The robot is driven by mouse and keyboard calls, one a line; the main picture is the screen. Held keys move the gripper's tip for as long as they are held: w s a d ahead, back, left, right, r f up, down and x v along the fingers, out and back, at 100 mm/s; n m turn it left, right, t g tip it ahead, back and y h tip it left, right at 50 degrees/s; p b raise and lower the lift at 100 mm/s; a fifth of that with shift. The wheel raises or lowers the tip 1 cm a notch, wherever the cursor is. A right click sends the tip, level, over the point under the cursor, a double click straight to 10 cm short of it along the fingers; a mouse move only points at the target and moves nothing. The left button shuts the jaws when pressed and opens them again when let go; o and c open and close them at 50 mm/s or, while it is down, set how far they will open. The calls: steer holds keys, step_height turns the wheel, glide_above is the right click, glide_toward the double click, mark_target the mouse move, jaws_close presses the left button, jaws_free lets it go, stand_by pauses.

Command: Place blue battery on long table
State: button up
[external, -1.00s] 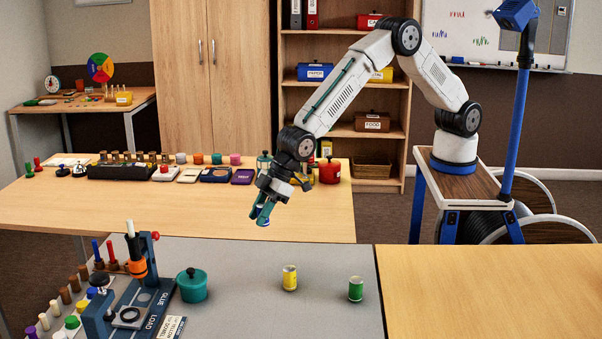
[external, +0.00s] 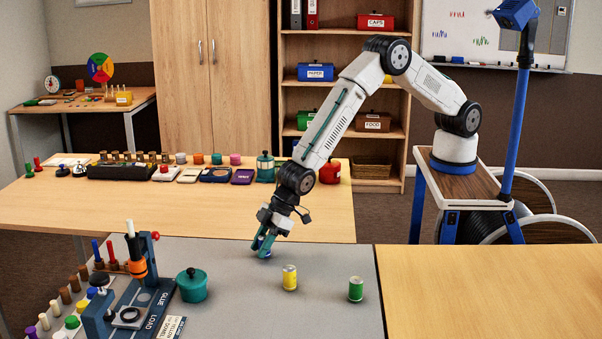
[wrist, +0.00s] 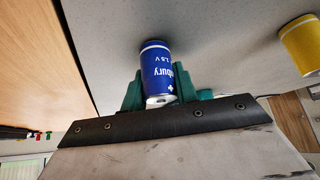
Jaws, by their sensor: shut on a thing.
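The blue battery (wrist: 157,68) is a short blue cylinder with white lettering and a pale end, held between the green fingertips of my gripper (wrist: 160,90) in the wrist view. In the external view my gripper (external: 262,243) points down over the far edge of the grey work surface (external: 330,262). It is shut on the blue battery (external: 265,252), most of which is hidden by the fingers. I cannot tell whether the battery touches the surface. A wooden table (external: 200,222) stands behind the grey surface.
A yellow can (external: 290,278) and a green can (external: 356,289) stand right of my gripper; the yellow can (wrist: 302,45) also shows in the wrist view. A teal pot (external: 192,285) and a blue press (external: 130,305) stand left. The bare wooden top (external: 480,290) at right is clear.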

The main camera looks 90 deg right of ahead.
steer(key=shift+f, duration=0.15)
steer(key=o, duration=1)
steer(key=shift+o, duration=0.2)
steer(key=v, duration=0.7)
steer(key=shift+d+r, duration=0.3)
steer(key=shift+d, duration=0.1)
steer(key=shift+s, duration=0.1)
